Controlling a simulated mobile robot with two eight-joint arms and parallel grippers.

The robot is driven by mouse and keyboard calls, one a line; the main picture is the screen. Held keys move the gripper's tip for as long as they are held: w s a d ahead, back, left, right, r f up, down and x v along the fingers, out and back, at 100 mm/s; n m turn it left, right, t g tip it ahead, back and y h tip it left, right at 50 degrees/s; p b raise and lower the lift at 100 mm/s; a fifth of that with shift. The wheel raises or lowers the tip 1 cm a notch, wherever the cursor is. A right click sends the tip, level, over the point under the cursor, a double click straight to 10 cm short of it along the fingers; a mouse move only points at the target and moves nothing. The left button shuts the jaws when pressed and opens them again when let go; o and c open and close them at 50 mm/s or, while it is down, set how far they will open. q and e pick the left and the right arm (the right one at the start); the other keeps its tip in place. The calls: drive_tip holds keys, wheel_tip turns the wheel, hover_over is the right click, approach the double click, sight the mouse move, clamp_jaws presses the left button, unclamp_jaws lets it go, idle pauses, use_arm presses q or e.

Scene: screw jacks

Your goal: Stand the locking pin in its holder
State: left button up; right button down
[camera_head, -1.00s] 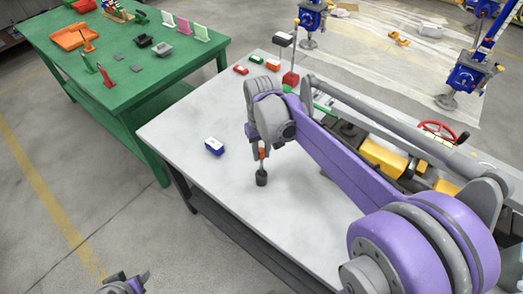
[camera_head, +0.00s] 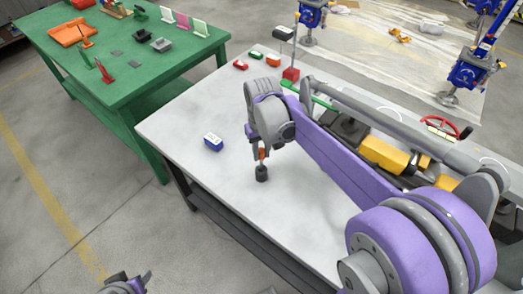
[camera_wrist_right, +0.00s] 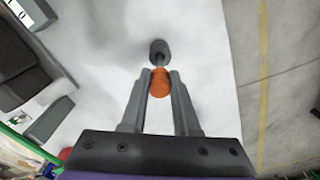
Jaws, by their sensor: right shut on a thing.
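My right gripper (camera_head: 262,150) is shut on the locking pin (camera_head: 262,154), whose orange part shows between the fingers. It also shows in the right wrist view, where the gripper (camera_wrist_right: 159,85) grips the pin's orange part (camera_wrist_right: 159,82). A thin grey shaft runs from it to a dark round piece (camera_wrist_right: 158,47), which also shows below the gripper in the head view (camera_head: 261,174). I cannot tell whether this piece is the holder or part of the pin, or whether it touches the table. My left gripper (camera_head: 128,285) shows only in part at the bottom edge.
The grey table (camera_head: 190,117) is clear around the gripper. A blue-and-white box (camera_head: 213,142) lies to the left. The green table (camera_head: 125,85) is at the far left.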

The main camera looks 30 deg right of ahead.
drive_tip(key=shift+f+b, duration=0.45)
drive_tip(key=shift+f, duration=0.35)
drive_tip(key=c, duration=0.6)
unclamp_jaws()
drive_tip(key=shift+r, duration=0.1)
wheel_tip(320, 180, up, 11)
drive_tip(key=shift+s+f+p, duration=0.1)
drive_tip(key=shift+f+p, duration=0.05)
drive_tip(key=shift+p, duration=0.3)
drive_tip(key=s+a+f+t, duration=0.1)
drive_tip(key=s+a+f, duration=0.1)
drive_tip(key=s, duration=0.3)
drive_tip(key=s+a+f+n+t+p, duration=0.1)
drive_tip(key=s+a+f+t, duration=0.1)
drive_tip(key=s+f, duration=0.3)
drive_tip(key=s+a+f+t, duration=0.2)
drive_tip(key=s+f, duration=0.2)
drive_tip(key=s, duration=0.1)
drive_tip(key=shift+a+n+p, duration=0.3)
drive_tip(key=shift+a, duration=0.1)
